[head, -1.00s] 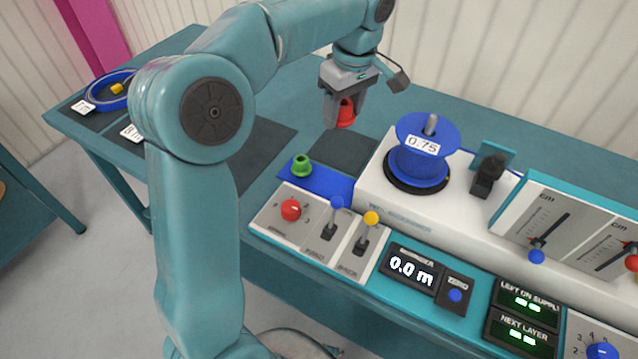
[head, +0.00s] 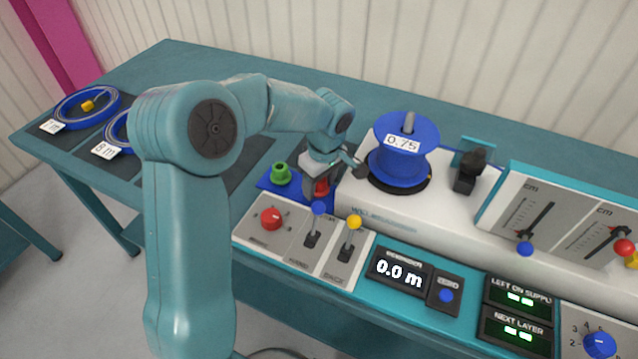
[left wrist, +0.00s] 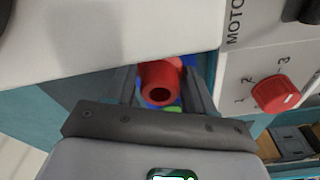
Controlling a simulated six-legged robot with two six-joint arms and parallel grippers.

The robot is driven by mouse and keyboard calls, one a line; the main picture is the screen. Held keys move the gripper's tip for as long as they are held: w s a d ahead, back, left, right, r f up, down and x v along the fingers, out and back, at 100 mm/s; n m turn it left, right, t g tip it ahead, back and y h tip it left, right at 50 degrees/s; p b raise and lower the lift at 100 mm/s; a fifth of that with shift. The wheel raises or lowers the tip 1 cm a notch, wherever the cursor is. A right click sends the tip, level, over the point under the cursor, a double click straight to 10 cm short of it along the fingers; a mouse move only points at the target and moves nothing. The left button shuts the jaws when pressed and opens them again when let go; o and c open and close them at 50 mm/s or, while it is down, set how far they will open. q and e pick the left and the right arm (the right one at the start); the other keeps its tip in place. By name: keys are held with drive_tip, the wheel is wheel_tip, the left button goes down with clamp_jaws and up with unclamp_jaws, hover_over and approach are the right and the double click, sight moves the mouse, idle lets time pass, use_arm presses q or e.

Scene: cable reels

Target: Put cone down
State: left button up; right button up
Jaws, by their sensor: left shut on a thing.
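My left gripper (head: 320,184) is shut on a red cone (head: 321,187) and holds it low over the right part of a small blue mat (head: 265,184). The red cone also shows between the two fingers in the left wrist view (left wrist: 160,80), with its open end toward the camera. A green cone (head: 281,173) stands on the left part of the mat. Whether the red cone touches the mat is hidden by the gripper. My right gripper is not in view.
A blue reel marked 0.75 (head: 402,158) stands on the white machine just right of the gripper. The red knob (head: 271,219), the blue-topped lever (head: 318,209) and the yellow-topped lever (head: 354,222) are close in front. Coiled cables (head: 88,104) lie at the far left.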

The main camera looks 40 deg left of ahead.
sight(324, 182)
use_arm(q)
drive_tip(key=shift+f, duration=0.25)
drive_tip(key=shift+f, duration=0.15)
drive_tip(key=o, duration=1)
drive_tip(key=shift+o, duration=0.2)
drive_tip(key=shift+r, duration=0.3)
drive_tip(key=r, duration=0.3)
drive_tip(key=d+r, duration=0.1)
drive_tip(key=r, duration=0.3)
drive_tip(key=r+p, duration=0.1)
drive_tip(key=r, duration=0.3)
drive_tip(key=shift+d, duration=0.15)
drive_tip(key=shift+r, duration=0.45)
